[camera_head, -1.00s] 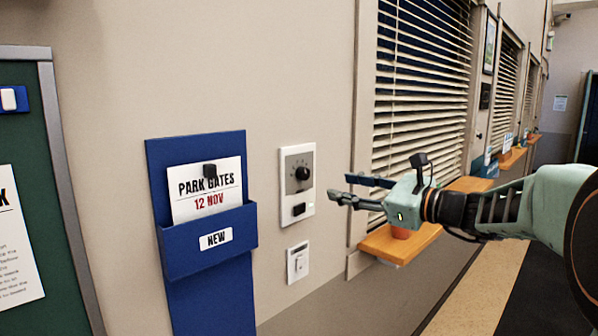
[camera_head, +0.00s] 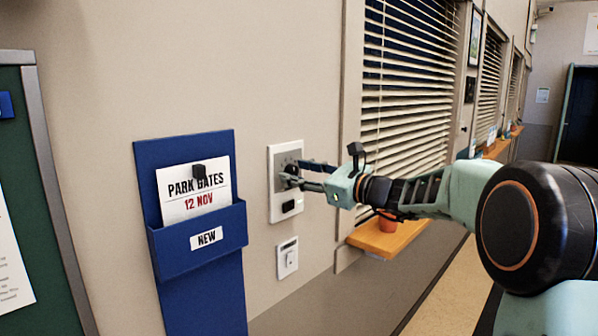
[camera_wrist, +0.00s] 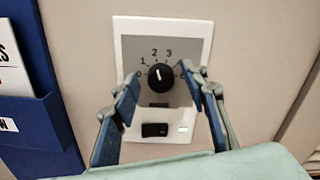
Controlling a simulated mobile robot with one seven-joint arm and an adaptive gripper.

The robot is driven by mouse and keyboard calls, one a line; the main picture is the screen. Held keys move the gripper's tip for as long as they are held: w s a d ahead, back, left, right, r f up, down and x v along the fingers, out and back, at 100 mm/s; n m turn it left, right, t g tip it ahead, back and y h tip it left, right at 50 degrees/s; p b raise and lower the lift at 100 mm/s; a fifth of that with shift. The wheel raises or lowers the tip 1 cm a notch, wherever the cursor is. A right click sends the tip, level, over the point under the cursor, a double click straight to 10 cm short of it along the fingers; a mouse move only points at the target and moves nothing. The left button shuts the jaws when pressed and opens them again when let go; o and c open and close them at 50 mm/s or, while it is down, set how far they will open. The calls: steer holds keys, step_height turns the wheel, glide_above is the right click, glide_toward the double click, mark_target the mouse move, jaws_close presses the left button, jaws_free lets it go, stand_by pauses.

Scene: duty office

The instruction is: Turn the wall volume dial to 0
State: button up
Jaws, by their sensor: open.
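The wall volume dial (camera_wrist: 160,77) is a round black knob on a grey panel in a white wall plate (camera_wrist: 202,33). Its white mark points nearly straight up, between 2 and 3. The 0 is at the dial's left; the highest numbers at right are partly hidden by a finger. My gripper (camera_wrist: 160,82) is open, one blue finger on each side of the knob, with gaps between the fingertips and the knob in the wrist view. In the head view my gripper (camera_head: 291,173) is at the plate (camera_head: 273,208) and covers much of the dial; contact cannot be told.
A smaller white switch (camera_head: 288,258) is under the plate. A blue leaflet holder (camera_head: 160,250) is at left. A wooden sill (camera_head: 385,237) with a pot (camera_head: 388,222) and blinds are at right.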

steer(key=shift+c, duration=0.3)
jaws_close()
steer(key=shift+f+b, duration=0.1)
steer(key=shift+b, duration=0.4)
steer(key=shift+a+f+n+b, duration=0.1)
steer(key=shift+f+n+b, duration=0.05)
steer(key=shift+n+b, duration=7.9)
steer(key=shift+m+b, duration=0.75)
steer(key=shift+b, duration=0.1)
